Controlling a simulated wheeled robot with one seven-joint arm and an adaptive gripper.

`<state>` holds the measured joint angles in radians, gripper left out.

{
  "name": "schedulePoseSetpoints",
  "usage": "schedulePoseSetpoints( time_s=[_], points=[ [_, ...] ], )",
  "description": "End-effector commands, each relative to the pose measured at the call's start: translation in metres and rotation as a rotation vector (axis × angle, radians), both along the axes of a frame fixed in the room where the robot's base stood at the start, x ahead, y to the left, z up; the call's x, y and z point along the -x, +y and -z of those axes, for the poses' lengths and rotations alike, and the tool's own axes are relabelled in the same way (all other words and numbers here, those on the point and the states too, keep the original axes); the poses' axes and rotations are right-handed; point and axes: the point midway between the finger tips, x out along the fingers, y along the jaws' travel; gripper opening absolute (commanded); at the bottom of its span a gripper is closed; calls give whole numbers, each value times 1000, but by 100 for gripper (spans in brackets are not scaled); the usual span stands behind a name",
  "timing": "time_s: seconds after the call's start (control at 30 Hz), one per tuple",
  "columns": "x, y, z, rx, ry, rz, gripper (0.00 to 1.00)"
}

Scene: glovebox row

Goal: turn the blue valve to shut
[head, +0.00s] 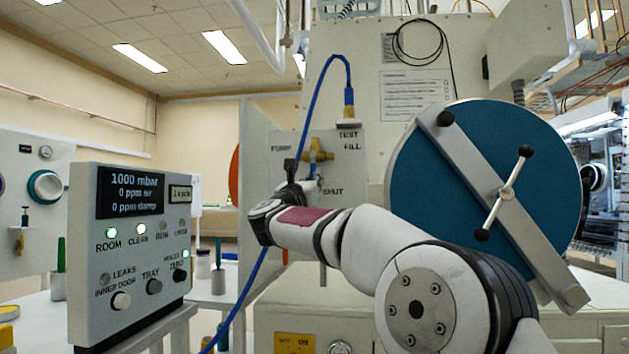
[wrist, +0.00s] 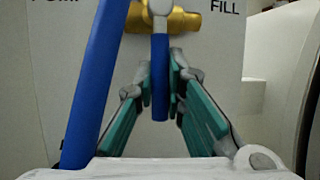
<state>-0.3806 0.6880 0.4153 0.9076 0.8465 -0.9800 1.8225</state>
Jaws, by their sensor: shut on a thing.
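The blue valve handle (wrist: 160,95) hangs straight down from the brass valve body (wrist: 185,22) in the wrist view. My gripper (wrist: 161,74) has its teal-padded fingers on both sides of the handle and is shut on it. In the head view the brass body (head: 318,153) sits on a pale panel marked PUMP, TEST, FILL and SHUT. The SHUT label (head: 333,190) is low on the panel, just right of my gripper (head: 306,184).
A blue hose (head: 318,88) arches from a fitting above the valve and runs down behind my arm; it passes left of my fingers in the wrist view (wrist: 100,70). A large blue round door (head: 420,180) stands right. A control box (head: 130,250) stands at left front.

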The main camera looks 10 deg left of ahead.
Motion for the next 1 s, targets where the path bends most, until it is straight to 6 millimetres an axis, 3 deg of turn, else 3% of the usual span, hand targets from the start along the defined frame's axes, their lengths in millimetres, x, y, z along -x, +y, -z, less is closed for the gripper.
schedulePoseSetpoints(
  time_s=[0.4, 0.43, 0.5, 1.0],
  points=[
    [0, 1, 1, -4, 1, -2, 0],
    [0, 1, 1, -4, 1, -2, 18],
    [0, 1, 1, -4, 1, -2, 32],
    [9, 3, 2, -4, -1, -2, 32]
  ],
)
